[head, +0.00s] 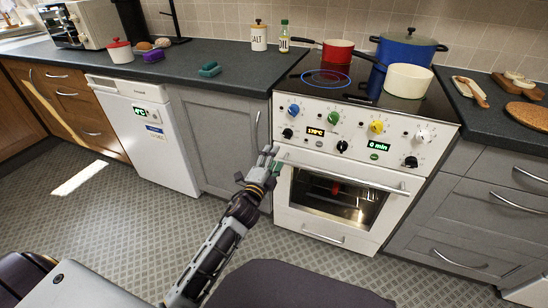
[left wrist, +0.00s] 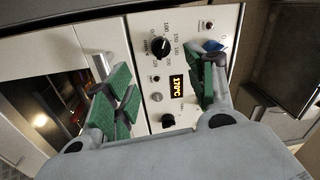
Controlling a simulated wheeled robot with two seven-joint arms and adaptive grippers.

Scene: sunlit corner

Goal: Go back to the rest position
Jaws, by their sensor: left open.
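My left gripper (head: 268,160) is in front of the white oven (head: 325,232), near the left end of its door handle (head: 345,175). In the left wrist view my left gripper (left wrist: 160,95) shows two green-padded fingers spread apart, with nothing between them. Behind the fingers is the oven's control panel (left wrist: 140,40), with black knobs and a lit display reading 170°C (left wrist: 176,87). I cannot tell from these views whether a finger touches the oven. The oven door is shut, and its window is lit. My right gripper is in neither view.
A red pot (head: 338,50), a blue pot (head: 408,48) and a cream pot (head: 407,80) stand on the hob (head: 318,92). Grey cabinets (head: 215,135) and a white appliance (head: 150,145) line the left. The patterned floor (head: 120,235) in front is clear.

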